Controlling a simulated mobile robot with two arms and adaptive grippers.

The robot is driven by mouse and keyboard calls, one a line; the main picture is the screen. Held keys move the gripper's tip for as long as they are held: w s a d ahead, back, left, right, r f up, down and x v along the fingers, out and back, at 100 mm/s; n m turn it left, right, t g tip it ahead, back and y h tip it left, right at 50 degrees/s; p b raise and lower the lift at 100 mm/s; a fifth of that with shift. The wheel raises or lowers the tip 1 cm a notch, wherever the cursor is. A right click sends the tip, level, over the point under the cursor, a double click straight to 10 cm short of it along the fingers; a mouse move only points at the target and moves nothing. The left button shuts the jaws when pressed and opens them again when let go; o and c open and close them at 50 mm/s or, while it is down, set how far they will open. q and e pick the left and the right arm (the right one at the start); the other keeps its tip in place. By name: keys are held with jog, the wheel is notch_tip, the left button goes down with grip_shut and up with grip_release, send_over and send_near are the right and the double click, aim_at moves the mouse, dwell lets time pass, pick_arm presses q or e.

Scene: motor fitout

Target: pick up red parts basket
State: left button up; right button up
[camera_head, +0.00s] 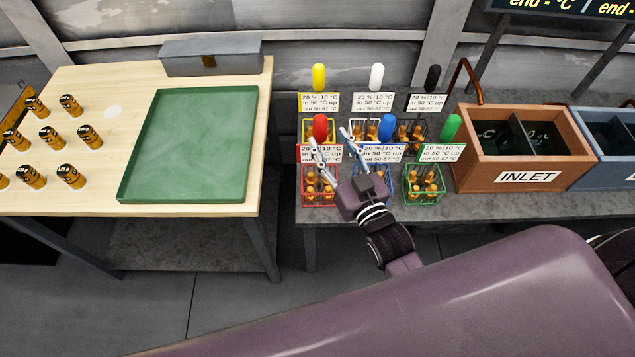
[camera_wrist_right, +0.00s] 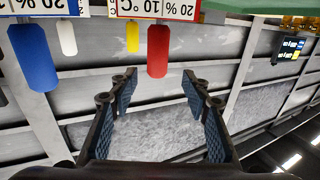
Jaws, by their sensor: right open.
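The red parts basket (camera_head: 320,198) stands at the front left of the grey table, with small orange-brown parts inside. Its upright red handle (camera_head: 320,126) rises behind a white label card (camera_head: 313,154). My right gripper (camera_head: 330,140) is open and empty, in front of the basket's upper right side; its fingers overlap the card in the head view. In the right wrist view, which looks upside down, the red handle (camera_wrist_right: 158,52) hangs between the open fingers (camera_wrist_right: 160,88), apart from them. My left gripper is out of view.
A blue-handled basket (camera_head: 387,128) and a green basket (camera_head: 424,190) stand to the right. Yellow (camera_head: 319,77), white (camera_head: 376,77) and black (camera_head: 433,77) handles rise behind. The INLET box (camera_head: 480,165) is farther right. A wooden table with a green tray (camera_head: 130,188) stands left.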

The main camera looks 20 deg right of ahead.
aim_at(323, 127)
jog(key=w+p, duration=0.2)
jog(key=w, duration=0.4)
jog(key=shift+w+a, duration=0.15)
jog(key=shift+w, duration=0.1)
jog(key=shift+w+f, duration=0.2)
jog(key=shift+w, duration=0.15)
jog(key=shift+c, duration=0.4)
jog(key=shift+s, duration=0.1)
grip_shut()
jog(key=shift+r, duration=0.25)
